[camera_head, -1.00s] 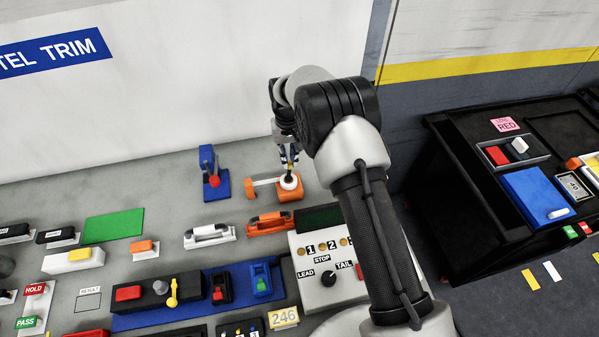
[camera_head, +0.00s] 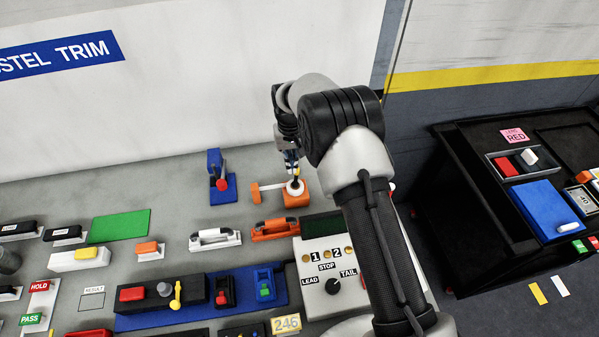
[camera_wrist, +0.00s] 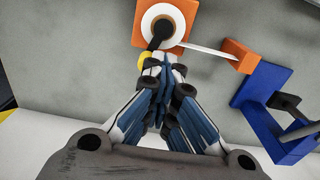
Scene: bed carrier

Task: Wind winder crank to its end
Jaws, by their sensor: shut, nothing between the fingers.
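The winder has an orange base (camera_head: 298,200) with a white disc (camera_head: 294,187) on top. In the wrist view its orange base (camera_wrist: 178,41) is at the top, and a black crank arm (camera_wrist: 157,36) runs from the white disc's centre toward a yellow knob (camera_wrist: 144,61). A thin white strap joins the winder to a small orange block (camera_wrist: 240,55). My gripper (camera_head: 292,168) points down over the winder. In the wrist view my gripper (camera_wrist: 166,68) is shut with nothing held, its tips beside the knob. I cannot tell whether they touch it.
A blue stand (camera_head: 214,175) with a red knob stands left of the winder. An orange handle (camera_head: 272,230) and a white handle (camera_head: 213,239) lie in front. A control box (camera_head: 318,285) sits nearer. The wall (camera_head: 180,110) rises close behind.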

